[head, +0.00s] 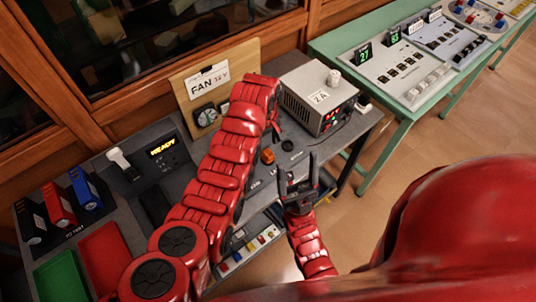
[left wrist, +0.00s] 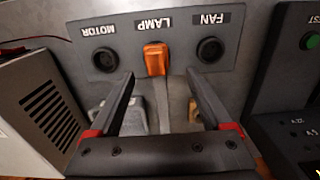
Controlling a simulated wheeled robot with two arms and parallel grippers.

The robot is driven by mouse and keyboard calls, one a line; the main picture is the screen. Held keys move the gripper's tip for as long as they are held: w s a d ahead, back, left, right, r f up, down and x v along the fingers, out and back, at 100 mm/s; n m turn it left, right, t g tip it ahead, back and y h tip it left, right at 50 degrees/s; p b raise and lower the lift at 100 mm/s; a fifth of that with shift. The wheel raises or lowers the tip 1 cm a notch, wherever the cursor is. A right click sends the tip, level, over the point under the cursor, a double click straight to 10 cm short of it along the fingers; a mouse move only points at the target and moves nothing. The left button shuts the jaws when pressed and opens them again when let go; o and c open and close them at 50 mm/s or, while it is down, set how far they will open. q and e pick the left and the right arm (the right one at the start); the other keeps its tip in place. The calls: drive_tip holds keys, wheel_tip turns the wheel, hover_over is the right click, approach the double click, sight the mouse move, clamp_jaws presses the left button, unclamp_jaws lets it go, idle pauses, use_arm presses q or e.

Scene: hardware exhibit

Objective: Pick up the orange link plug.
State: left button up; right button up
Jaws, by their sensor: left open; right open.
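The orange link plug (left wrist: 155,58) sits in the socket marked LAMP on a grey plate, between the dark MOTOR (left wrist: 104,60) and FAN (left wrist: 210,50) sockets. In the head view the plug (head: 267,156) shows on the bench top just below my left wrist. My left gripper (left wrist: 160,76) is open, its fingertips either side of the plug's lower part in the picture, apart from it. In the head view it (head: 274,132) is mostly hidden by my red arm. My right gripper (head: 300,180) is open and empty at the bench's front edge.
A grey power supply (head: 318,95) stands right of the plug, and a fan board (head: 212,82) leans behind. A READY panel (head: 165,150), coloured boxes and red and green trays (head: 105,257) lie left. A green table (head: 400,110) stands at right, with bare floor before it.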

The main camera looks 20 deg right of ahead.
sight(268, 152)
use_arm(q)
drive_tip(key=shift+s+f+p, duration=0.1)
drive_tip(key=shift+f+p, duration=0.15)
drive_tip(key=shift+p, duration=0.05)
drive_tip(key=f, duration=0.1)
drive_tip(key=f+p, duration=0.1)
drive_tip(key=shift+s+d+f, duration=0.2)
drive_tip(key=shift+d+f, duration=0.1)
drive_tip(key=shift+f, duration=0.05)
drive_tip(key=shift+f+b, duration=0.35)
drive_tip(key=shift+f, duration=0.6)
clamp_jaws()
